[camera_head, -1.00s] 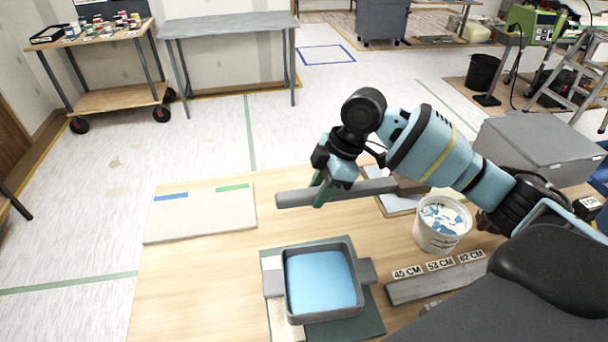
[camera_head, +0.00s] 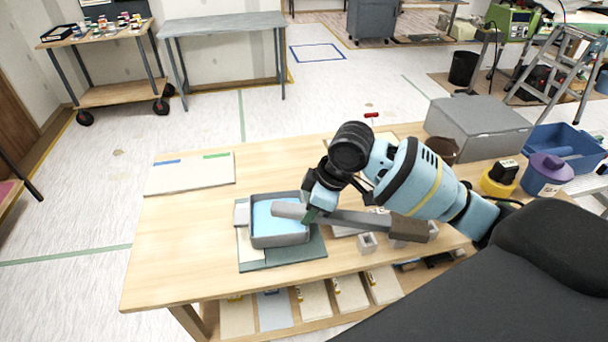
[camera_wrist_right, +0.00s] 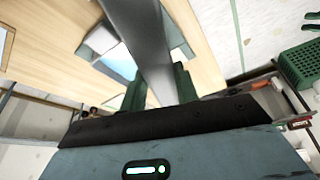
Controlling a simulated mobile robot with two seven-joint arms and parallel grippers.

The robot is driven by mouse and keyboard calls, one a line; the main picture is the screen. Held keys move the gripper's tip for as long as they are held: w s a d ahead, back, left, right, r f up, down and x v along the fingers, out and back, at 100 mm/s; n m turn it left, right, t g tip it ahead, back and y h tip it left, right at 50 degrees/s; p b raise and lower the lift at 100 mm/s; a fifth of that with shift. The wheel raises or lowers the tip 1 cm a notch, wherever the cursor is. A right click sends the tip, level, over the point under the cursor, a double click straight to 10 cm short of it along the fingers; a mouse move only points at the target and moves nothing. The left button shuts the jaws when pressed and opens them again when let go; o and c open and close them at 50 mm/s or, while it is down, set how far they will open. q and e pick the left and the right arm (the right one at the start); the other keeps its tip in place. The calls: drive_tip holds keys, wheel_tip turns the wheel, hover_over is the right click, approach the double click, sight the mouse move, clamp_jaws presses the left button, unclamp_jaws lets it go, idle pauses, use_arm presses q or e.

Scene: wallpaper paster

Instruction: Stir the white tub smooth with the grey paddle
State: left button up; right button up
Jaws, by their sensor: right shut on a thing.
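My right gripper (camera_head: 316,212) is shut on the grey paddle (camera_head: 352,219) and holds it roughly level above the table. The paddle's left end overlaps the grey tray with blue contents in the head view; I cannot tell whether they touch. In the right wrist view the paddle (camera_wrist_right: 145,40) runs up between the green fingers of the gripper (camera_wrist_right: 160,86). I cannot make out the white tub now; my right arm covers part of the table. My left gripper is not in view.
The grey tray (camera_head: 281,241) sits on a dark green mat (camera_head: 290,256). A pale board (camera_head: 190,177) lies at the back left. A grey box (camera_head: 478,128), purple tub (camera_head: 547,174) and blue crate (camera_head: 570,145) stand right. The wooden table (camera_head: 180,240) is clear at left.

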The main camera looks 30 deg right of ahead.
drive_tip(key=s+a+f+m+t+h, duration=0.1)
drive_tip(key=s+f+m+t+h, duration=0.1)
drive_tip(key=s+f+m, duration=0.7)
drive_tip(key=s+m+h, duration=0.1)
drive_tip(key=s, duration=0.2)
drive_tip(key=shift+s+a+f, duration=0.15)
drive_tip(key=shift+a+f, duration=0.25)
